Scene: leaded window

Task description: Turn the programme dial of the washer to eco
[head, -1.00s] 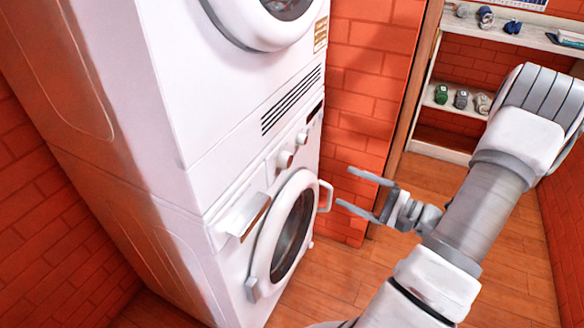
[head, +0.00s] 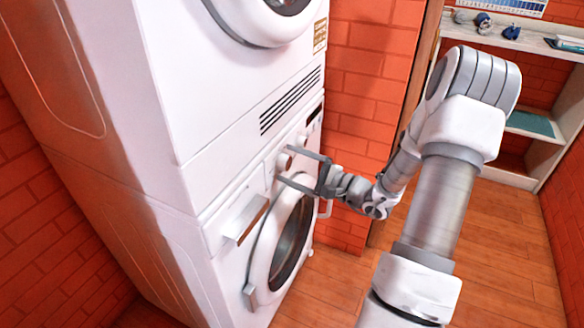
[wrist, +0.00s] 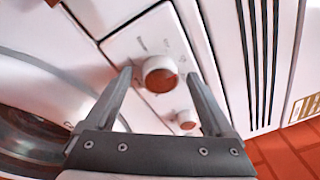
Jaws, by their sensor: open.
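The washer (head: 207,283) is the lower white machine of a stack. Its panel carries a large round dial (head: 284,161) with a white rim and reddish-brown face, which also shows in the wrist view (wrist: 160,76). Small marks surround it, too blurred to read, so I cannot tell its setting. My gripper (head: 287,163) is open, with one finger on each side of this dial. In the wrist view the fingertips of my gripper (wrist: 160,73) flank the dial, with a visible gap at each side; their distance from the panel is hard to judge.
A smaller knob (wrist: 186,120) sits beside the dial. The round washer door (head: 287,240) is below, with a handle at its right edge. A drawer front (head: 238,219) juts out at left. The upper machine (head: 240,75) has dark vent slots. Shelves (head: 520,42) stand at right.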

